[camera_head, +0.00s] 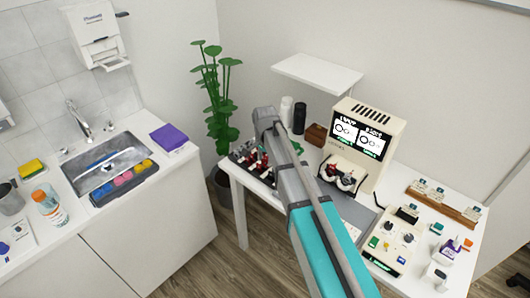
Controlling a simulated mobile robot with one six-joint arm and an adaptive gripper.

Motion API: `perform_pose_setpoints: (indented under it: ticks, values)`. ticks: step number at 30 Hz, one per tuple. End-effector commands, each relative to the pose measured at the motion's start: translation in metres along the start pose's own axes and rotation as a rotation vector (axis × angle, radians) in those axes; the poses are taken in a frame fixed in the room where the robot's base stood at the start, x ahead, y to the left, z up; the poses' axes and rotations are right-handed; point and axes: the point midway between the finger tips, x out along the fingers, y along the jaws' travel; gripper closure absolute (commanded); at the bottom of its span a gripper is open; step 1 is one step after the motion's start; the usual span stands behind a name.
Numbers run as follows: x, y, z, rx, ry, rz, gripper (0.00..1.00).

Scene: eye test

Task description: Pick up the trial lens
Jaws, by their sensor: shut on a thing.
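My arm reaches up from the bottom across the near left part of the white table. Its far end is over a dark rack (240,152) with small red and silver pieces at the table's left corner. These may be trial lenses, but they are too small to tell apart. My arm covers part of the rack. I cannot make out my gripper or anything held in it. A red-and-dark piece with round parts (346,177) sits in front of the cream test machine (371,119), whose lit screen shows two round figures.
A control box (388,243) with knobs, a wooden rack (440,205) and small bottles crowd the table's right side. A white bottle (287,110), a black bottle (299,118) and a brown box (316,134) stand at the back. A sink counter (150,185) and a plant (216,90) are left.

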Motion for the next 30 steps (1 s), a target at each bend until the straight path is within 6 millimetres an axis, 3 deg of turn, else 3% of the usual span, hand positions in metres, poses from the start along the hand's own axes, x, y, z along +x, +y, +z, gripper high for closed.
perform_pose_setpoints:
  ticks: [3,12,30]
  values:
    - [-0.014,0.022,0.018,0.0,0.0,0.0,0.64]
    - [-0.027,0.046,0.039,-0.001,0.0,0.0,0.64]
    - [-0.029,0.05,0.042,0.0,0.0,0.0,0.64]
